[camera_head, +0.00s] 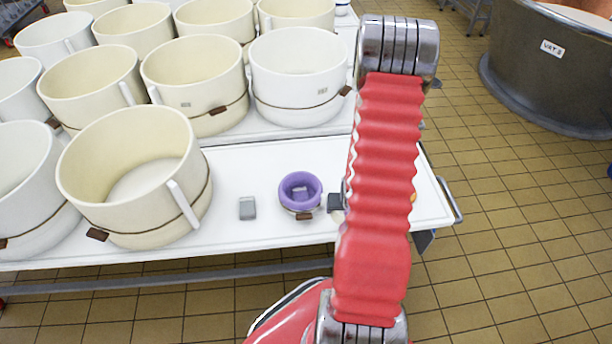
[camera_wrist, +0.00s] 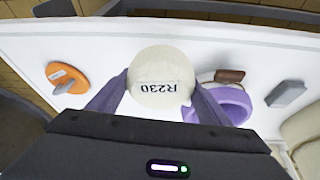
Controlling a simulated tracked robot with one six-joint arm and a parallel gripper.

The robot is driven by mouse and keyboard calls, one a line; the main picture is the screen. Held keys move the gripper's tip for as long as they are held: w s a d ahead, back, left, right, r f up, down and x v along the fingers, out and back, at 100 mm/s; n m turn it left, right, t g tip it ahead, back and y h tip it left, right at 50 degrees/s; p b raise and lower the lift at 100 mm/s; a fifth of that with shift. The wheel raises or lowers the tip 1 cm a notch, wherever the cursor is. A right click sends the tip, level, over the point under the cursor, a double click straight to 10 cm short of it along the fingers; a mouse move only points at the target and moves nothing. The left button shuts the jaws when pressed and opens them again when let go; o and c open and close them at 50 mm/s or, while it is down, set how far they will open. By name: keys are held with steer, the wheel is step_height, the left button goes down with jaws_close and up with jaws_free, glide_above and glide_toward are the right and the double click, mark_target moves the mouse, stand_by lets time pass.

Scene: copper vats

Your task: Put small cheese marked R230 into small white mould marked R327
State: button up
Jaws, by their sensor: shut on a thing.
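The small cheese (camera_wrist: 160,68) is a pale round piece with R230 on its face, upside down in the wrist view. My gripper (camera_wrist: 160,88) is shut on it, one purple-grey finger on each side, over the white table. I cannot pick out a small white mould marked R327: no such label is readable. Several white and cream moulds stand on the table, among them a white one (camera_head: 298,80) with a tiny unreadable label.
A small purple mould (camera_head: 300,190) with a brown tag stands beside my gripper. A grey block (camera_head: 247,208) lies to its left. A large cream mould (camera_head: 130,175) stands farther left. An orange disc (camera_wrist: 67,77) lies on the table (camera_head: 270,235). VAT 3 (camera_head: 545,70) stands right.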

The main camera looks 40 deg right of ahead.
steer(key=w+a+r+n, duration=0.1)
steer(key=w+a+r, duration=0.4)
steer(key=w+r, duration=0.55)
steer(key=w+a+r+n, duration=0.1)
steer(key=w+a+r, duration=0.55)
steer(key=w, duration=0.65)
steer(key=w+a+r+n, duration=0.1)
steer(key=w+a+r, duration=0.2)
steer(key=a+r, duration=0.7)
steer(key=w+a+r+n+t+y, duration=0.1)
steer(key=w+a+r, duration=0.2)
steer(key=a+r, duration=0.7)
step_height(320, 180, up, 5)
steer(key=shift+w+a+r, duration=0.1)
steer(key=shift+w+a, duration=0.1)
steer(key=shift+w, duration=0.1)
steer(key=shift+a, duration=0.1)
